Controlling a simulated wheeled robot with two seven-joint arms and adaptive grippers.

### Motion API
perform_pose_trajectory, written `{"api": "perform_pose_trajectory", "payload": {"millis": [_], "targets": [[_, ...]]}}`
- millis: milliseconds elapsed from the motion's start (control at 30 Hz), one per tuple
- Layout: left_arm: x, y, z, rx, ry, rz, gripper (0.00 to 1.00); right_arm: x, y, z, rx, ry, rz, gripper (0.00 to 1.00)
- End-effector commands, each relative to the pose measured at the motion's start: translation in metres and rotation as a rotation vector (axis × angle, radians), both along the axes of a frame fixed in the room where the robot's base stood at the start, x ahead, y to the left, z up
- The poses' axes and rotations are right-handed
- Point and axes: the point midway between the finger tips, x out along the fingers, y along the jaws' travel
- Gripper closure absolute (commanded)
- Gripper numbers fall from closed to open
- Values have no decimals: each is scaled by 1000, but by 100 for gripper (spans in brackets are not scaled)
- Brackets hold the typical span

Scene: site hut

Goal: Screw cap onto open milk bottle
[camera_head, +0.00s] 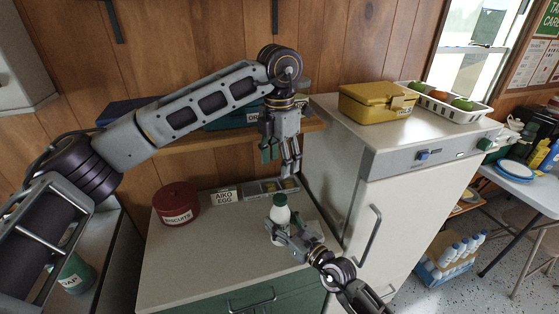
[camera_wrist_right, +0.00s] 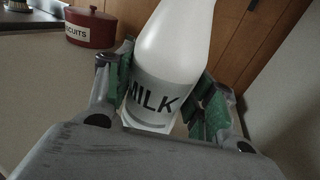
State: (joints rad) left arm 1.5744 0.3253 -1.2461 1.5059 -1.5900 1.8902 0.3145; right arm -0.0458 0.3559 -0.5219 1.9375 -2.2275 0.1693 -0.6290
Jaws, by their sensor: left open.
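The white milk bottle (camera_head: 281,216) stands on the counter, with a green cap-like piece (camera_head: 280,199) at its top. Whether that piece is screwed tight cannot be told. In the right wrist view the bottle (camera_wrist_right: 172,60) fills the middle, its MILK label between the fingers and its top out of frame. My right gripper (camera_head: 280,236) is closed around the bottle's body, green pads on both sides; it also shows in the right wrist view (camera_wrist_right: 165,100). My left gripper (camera_head: 290,172) is open, pointing down above and slightly behind the bottle, apart from it and apparently empty.
A grey compartment tray (camera_head: 259,190) with small items and an AIKO EGG sign (camera_head: 225,197) sit behind the bottle. A red biscuit tin (camera_head: 177,204) stands left. A wooden shelf (camera_head: 190,144) is above; the white fridge (camera_head: 405,195) borders the right. The front-left counter (camera_head: 205,250) is clear.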

Motion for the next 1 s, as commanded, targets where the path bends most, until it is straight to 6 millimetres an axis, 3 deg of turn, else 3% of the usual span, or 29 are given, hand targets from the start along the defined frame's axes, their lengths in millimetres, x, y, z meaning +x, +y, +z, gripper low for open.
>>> {"api": "perform_pose_trajectory", "payload": {"millis": [133, 633, 1000], "targets": [[0, 0, 0, 0, 0, 0, 42, 0, 0, 0, 0, 0, 0, 25], [0, 0, 0, 0, 0, 0, 42, -3, -3, 0, 0, 0, 0, 25], [0, 0, 0, 0, 0, 0, 42, -26, -22, -1, -1, 2, 0, 25]]}}
